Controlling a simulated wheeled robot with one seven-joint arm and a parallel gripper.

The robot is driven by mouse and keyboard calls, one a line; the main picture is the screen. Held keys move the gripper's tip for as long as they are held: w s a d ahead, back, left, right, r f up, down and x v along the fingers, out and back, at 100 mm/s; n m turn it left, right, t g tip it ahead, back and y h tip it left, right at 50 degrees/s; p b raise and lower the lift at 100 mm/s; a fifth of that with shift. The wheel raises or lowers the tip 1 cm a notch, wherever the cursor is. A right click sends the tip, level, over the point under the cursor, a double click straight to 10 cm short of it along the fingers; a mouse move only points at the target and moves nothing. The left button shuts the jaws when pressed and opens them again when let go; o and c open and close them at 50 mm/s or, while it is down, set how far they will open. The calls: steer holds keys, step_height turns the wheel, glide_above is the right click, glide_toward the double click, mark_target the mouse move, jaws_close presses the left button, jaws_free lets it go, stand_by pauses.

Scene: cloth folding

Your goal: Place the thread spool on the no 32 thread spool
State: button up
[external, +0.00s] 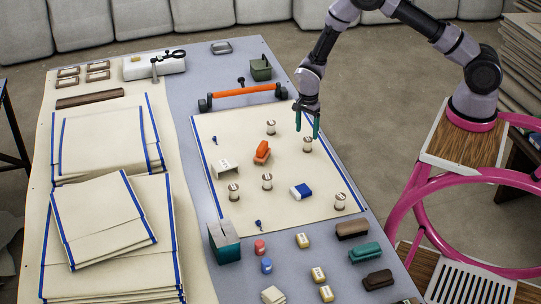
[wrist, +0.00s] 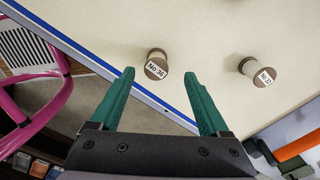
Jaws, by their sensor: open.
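Several small thread spools with pale labelled tops stand upright on the cream cloth (external: 290,205). One spool (external: 308,145) is just below and beside my gripper (external: 307,131). In the wrist view this spool (wrist: 157,65) shows a label that looks like No 36, just beyond the fingertips (wrist: 159,72). Another spool (external: 271,128) stands to its left; in the wrist view it (wrist: 258,70) has a small label that may read No 32. Other spools stand at the front left (external: 233,192), the middle (external: 267,182) and the right (external: 340,201). My gripper is open, empty, and above the cloth.
An orange-handled bar (external: 243,92) lies behind the cloth. Folded cloth stacks (external: 105,220) fill the left side.

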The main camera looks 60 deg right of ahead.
mark_target(308, 139)
steer(key=f, duration=0.6)
steer(key=shift+s, duration=0.25)
steer(key=shift+d+r, duration=0.1)
jaws_close()
